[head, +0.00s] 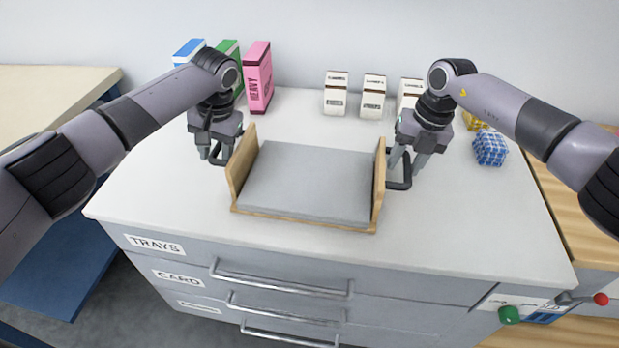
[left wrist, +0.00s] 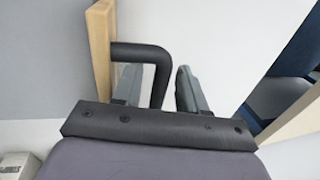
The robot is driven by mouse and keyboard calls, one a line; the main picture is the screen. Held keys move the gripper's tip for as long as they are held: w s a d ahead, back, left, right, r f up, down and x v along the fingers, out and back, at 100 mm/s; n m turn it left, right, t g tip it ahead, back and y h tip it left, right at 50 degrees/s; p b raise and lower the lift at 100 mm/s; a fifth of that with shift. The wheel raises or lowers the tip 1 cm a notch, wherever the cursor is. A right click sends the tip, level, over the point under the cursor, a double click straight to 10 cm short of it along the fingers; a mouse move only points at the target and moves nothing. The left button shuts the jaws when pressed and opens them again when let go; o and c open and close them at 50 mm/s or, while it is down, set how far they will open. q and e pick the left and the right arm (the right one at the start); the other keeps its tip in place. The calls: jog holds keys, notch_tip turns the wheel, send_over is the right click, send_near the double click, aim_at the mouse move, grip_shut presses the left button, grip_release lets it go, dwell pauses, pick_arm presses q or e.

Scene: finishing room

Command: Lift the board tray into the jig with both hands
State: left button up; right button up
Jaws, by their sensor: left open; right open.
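The board tray (head: 308,182) lies on the white worktop, with a grey floor, upright wooden end walls and a dark bar handle on each end. My left gripper (head: 215,154) is open at the left handle (head: 219,160). In the left wrist view the left handle (left wrist: 158,62) runs between the spread fingers (left wrist: 158,88), beside the wooden end wall (left wrist: 101,50). My right gripper (head: 405,160) is open at the right handle (head: 400,185); whether its fingers straddle the bar is hard to tell. I cannot make out a jig.
Blue, green and pink boxes (head: 258,78) stand at the back left. Several small white cartons (head: 373,97) stand behind the tray. A blue checked block (head: 490,147) sits at the right. Worktop in front of the tray is clear. Drawers with bar handles (head: 280,285) are below.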

pick_arm(q)
grip_shut()
pick_arm(e)
grip_shut()
pick_arm(q)
jog(key=shift+w+r, duration=0.1)
jog(key=shift+r, duration=0.1)
pick_arm(e)
jog(key=shift+r, duration=0.15)
dwell(0.7)
